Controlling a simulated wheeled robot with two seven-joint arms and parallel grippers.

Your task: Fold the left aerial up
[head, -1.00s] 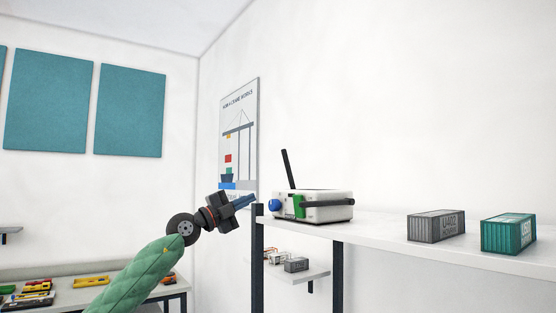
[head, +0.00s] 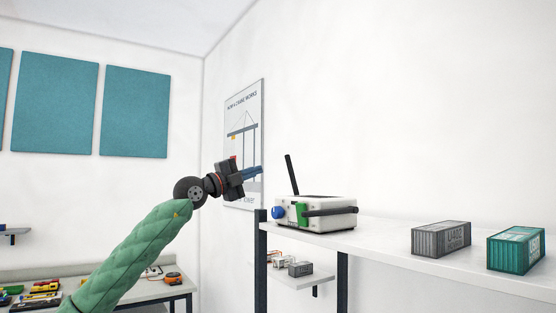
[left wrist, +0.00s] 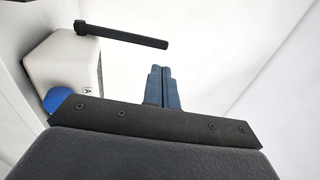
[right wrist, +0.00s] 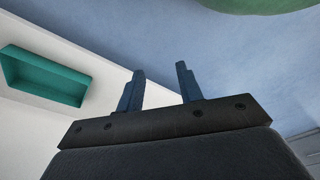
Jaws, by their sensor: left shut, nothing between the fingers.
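A white box-shaped device (head: 335,222) with a blue knob (head: 278,212) and a green panel stands on the shelf. One black aerial (head: 291,175) stands up from it, leaning slightly left. Another black aerial (head: 330,211) lies level along its front. My left gripper (head: 260,170) is shut and empty, left of the upright aerial at about its height and apart from it. In the left wrist view the closed fingers (left wrist: 163,88) show beside the device (left wrist: 65,62) and one black aerial (left wrist: 125,37). My right gripper (right wrist: 160,90) is open and empty, only in the right wrist view.
The white shelf (head: 385,245) also carries a grey container (head: 440,239) and a teal container (head: 515,249) to the right. A dark post (head: 261,260) stands at its left end. Small containers (head: 299,268) sit on a lower shelf.

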